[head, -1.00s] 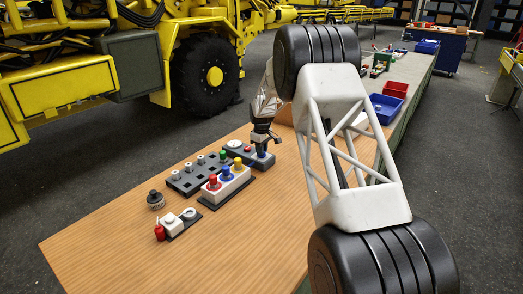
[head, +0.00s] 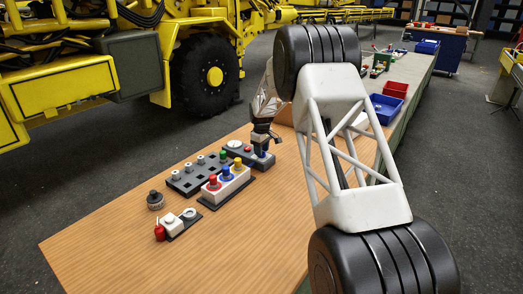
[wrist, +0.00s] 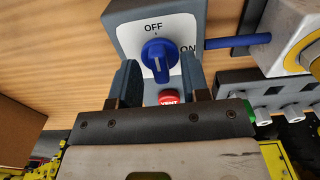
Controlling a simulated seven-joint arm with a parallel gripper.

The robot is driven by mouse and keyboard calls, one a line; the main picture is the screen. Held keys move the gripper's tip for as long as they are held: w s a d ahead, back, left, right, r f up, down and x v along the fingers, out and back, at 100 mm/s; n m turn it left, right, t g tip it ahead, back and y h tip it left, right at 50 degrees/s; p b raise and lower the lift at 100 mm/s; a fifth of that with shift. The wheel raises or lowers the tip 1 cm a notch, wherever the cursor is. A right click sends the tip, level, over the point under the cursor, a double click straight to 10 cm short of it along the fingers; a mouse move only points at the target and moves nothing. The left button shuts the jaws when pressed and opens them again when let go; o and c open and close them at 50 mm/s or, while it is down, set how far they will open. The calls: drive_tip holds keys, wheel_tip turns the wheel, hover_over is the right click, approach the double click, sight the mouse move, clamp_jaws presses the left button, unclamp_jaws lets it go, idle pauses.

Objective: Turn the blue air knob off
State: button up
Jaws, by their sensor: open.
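The blue air knob (wrist: 158,50) sits on a white dial plate (wrist: 185,28), marked OFF above it and ON to its right. Its raised ridge stands roughly upright in the wrist view, in line with the OFF label. My gripper (wrist: 159,68) is open, with one finger on each side of the knob's lower part. I cannot tell whether either finger touches it. A red VENT button (wrist: 168,98) shows between the fingers, partly hidden by the gripper body.
A box with red, blue and yellow knobs (head: 226,182) stands in front of the panel. A grey socket block (head: 190,178) is to its left. A blue rod (wrist: 238,42) runs right of the dial in the wrist view. The table's front (head: 150,255) is clear.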

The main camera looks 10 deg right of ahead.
drive_tip(key=shift+r, duration=3.9)
drive_tip(key=shift+s+r, duration=0.45)
drive_tip(key=shift+r, duration=0.05)
drive_tip(key=s+d+r+m, duration=0.1)
drive_tip(key=s+r+m, duration=0.1)
drive_tip(key=s+r, duration=0.65)
drive_tip(key=s+r+m+t, duration=0.1)
drive_tip(key=s+r, duration=0.3)
drive_tip(key=s, duration=0.9)
drive_tip(key=s+d+r+m, duration=0.1)
drive_tip(key=s+r+m, duration=0.1)
drive_tip(key=s+r, duration=0.65)
drive_tip(key=s+f+m, duration=0.2)
drive_tip(key=s+f, duration=0.1)
drive_tip(key=s, duration=1.6)
drive_tip(key=s+f+m+t, duration=0.1)
drive_tip(key=s+f+m, duration=0.1)
drive_tip(key=s, duration=1.7)
drive_tip(key=shift+d+f+t, duration=0.25)
drive_tip(key=shift+f+t, duration=0.05)
drive_tip(key=shift+f, duration=0.45)
